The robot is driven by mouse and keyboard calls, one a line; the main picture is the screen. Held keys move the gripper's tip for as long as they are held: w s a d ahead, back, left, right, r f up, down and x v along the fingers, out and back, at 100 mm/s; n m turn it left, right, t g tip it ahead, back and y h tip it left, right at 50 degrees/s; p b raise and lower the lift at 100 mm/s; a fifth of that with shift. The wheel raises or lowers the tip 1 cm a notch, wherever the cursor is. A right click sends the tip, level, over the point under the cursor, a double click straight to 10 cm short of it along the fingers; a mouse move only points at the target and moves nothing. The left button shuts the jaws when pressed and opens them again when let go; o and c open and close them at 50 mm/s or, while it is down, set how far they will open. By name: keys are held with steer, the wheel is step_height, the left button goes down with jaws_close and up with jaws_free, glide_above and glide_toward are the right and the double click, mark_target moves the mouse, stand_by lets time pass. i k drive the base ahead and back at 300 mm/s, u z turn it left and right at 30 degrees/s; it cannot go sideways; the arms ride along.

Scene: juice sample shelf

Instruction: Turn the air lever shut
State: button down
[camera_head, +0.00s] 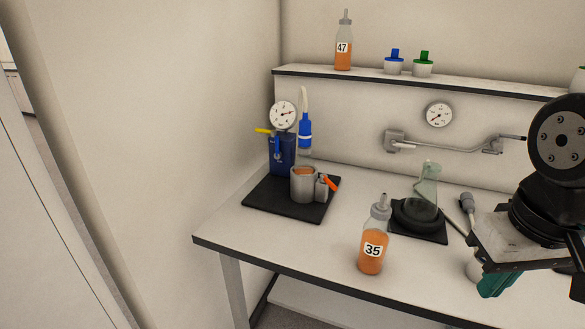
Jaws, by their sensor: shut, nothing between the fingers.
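A dark blue block (282,156) stands at the back of a black mat on the bench. A yellow lever (264,131) sticks out level to the left from its top, just below a round gauge (283,114) with a red needle. A small blue lever (278,153) shows on the block's front. No label tells which is the air lever. My gripper (491,291) is shut and empty at the lower right, with teal fingers pointing down, far from the block.
Bottle 35 (373,244) stands near the front edge, and a flask (424,186) sits on a black base. A jointed wall arm (440,149) hangs behind.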

mark_target(278, 155)
steer(key=u, duration=0.05)
steer(key=k, duration=0.6)
steer(key=u, duration=0.45)
steer(key=i, duration=1.25)
steer(key=u, duration=0.45)
